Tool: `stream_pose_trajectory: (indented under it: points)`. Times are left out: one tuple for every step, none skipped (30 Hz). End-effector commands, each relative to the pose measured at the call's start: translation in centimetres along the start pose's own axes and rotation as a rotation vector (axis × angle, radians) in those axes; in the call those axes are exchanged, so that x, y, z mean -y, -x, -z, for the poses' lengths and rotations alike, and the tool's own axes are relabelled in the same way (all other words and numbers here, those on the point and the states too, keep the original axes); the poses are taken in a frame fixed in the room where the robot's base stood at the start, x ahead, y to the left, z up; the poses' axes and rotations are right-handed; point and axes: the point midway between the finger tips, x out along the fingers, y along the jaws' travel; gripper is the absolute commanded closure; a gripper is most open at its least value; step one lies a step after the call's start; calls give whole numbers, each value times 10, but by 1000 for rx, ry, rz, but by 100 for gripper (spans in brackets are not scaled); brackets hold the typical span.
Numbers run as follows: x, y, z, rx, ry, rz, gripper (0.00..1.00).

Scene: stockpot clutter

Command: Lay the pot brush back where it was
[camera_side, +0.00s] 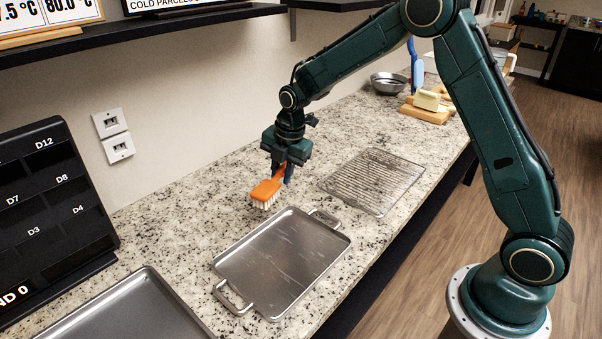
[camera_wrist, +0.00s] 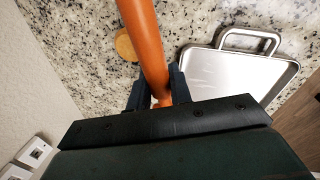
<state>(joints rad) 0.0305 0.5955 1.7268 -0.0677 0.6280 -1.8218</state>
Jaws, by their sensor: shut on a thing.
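The pot brush (camera_side: 266,189) has an orange head and handle with pale bristles facing down. My gripper (camera_side: 285,172) is shut on its handle and holds it above the granite counter, just behind the metal tray. In the wrist view the orange handle of the brush (camera_wrist: 146,45) runs up between the two dark fingers of my gripper (camera_wrist: 161,90). The bristles are hidden in that view. I cannot tell exactly how high the brush is above the counter.
A handled metal tray (camera_side: 284,258) lies in front of the brush; a wire rack (camera_side: 373,180) lies to its right. Another tray (camera_side: 130,310) is at front left, near a black labelled panel (camera_side: 50,215). A bowl (camera_side: 388,83) stands far back. Bare counter (camera_side: 190,205) is left of the brush.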

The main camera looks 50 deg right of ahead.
Motion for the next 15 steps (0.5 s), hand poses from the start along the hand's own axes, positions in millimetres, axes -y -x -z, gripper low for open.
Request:
stream_pose_trajectory:
  points:
    - [-4,-2,-20,5,-22,0,100]
    - [-6,-3,-30,8,-33,0,100]
    - [-8,-4,-44,11,-46,0,100]
    - [-10,-4,-54,14,-57,0,100]
    - [-11,-5,-65,17,-67,0,100]
    - [-12,-6,-79,20,-79,0,100]
    - [-12,-6,-90,23,-89,1,100]
    - [-12,-7,-100,25,-99,0,100]
    - [-12,-7,-114,29,-112,0,100]
    - [-12,-8,-124,31,-122,1,100]
    - [-11,-8,-135,34,-130,0,100]
    - [-10,-8,-149,37,-143,1,100]
    - [-9,-9,-159,40,-152,1,100]
    - [-7,-9,-169,43,-161,1,100]
    - [-5,-9,-182,46,-174,2,100]
